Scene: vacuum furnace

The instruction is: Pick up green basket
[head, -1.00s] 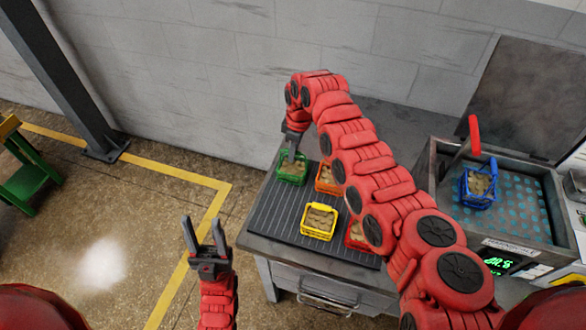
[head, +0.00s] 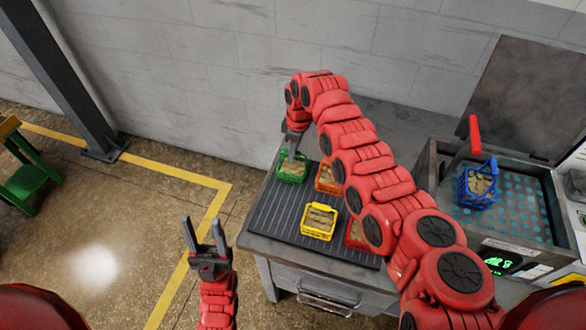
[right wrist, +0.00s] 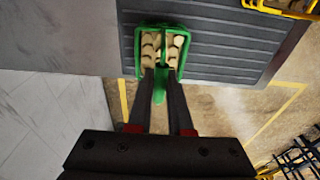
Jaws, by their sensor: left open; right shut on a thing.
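The green basket (head: 292,176) holds several tan pieces and sits at the far left corner of the ribbed mat on the table. My right gripper (head: 291,151) reaches down over it and is shut on its handle. In the right wrist view the basket (right wrist: 138,55) lies at the fingertips of the right gripper (right wrist: 161,74), with the green handle between the fingers. The basket still appears to rest on the mat. My left gripper (head: 202,226) is open and empty, off the table's left side above the floor.
A yellow basket (head: 318,233) stands in front, an orange basket (head: 325,186) just right of the green one. A red basket (head: 355,236) is partly hidden by my right arm. A blue basket (head: 466,190) sits in the open furnace box (head: 520,236) at right.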

